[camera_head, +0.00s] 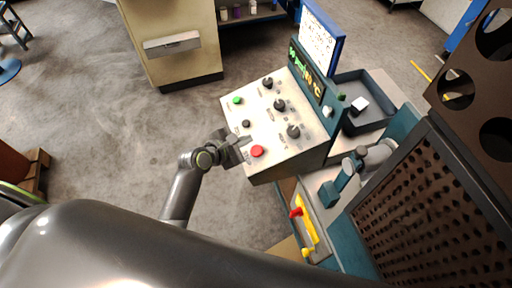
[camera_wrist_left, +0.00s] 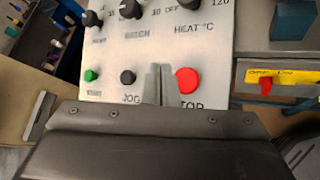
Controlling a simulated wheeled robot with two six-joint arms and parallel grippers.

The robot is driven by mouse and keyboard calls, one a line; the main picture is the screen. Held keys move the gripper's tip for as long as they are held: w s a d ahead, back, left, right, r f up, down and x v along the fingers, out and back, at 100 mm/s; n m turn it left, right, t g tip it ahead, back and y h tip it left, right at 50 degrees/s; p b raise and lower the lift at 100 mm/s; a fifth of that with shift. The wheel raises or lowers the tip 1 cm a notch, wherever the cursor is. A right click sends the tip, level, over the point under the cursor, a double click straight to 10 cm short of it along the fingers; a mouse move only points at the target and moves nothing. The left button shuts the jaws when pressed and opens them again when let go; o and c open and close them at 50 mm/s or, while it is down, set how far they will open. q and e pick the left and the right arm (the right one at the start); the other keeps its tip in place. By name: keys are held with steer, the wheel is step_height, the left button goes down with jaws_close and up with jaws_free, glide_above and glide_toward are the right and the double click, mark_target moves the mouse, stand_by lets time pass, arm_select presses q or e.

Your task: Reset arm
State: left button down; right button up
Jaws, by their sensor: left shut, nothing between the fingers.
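The control panel (camera_head: 268,118) is a light metal sloped face. It carries a green button (camera_head: 238,100), a dark button (camera_head: 246,124), a red button (camera_head: 257,151) and several black knobs (camera_head: 279,105). My left gripper (camera_head: 243,142) is at the panel's lower left edge, just beside the red button. In the left wrist view its fingers (camera_wrist_left: 158,84) are together with nothing between them, between the dark JOG button (camera_wrist_left: 128,76) and the red button (camera_wrist_left: 187,80). I cannot tell whether the tips touch the panel. My right gripper is not in view.
A screen (camera_head: 318,42) stands behind the panel. Right of it are a dark tray (camera_head: 359,119) with a white block (camera_head: 359,104), a yellow part with a red handle (camera_head: 304,224), and a perforated dark guard (camera_head: 440,215). A beige cabinet (camera_head: 172,35) stands behind.

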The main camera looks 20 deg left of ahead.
arm_select(q)
steer(key=shift+f, duration=0.1)
stand_by(0.6)
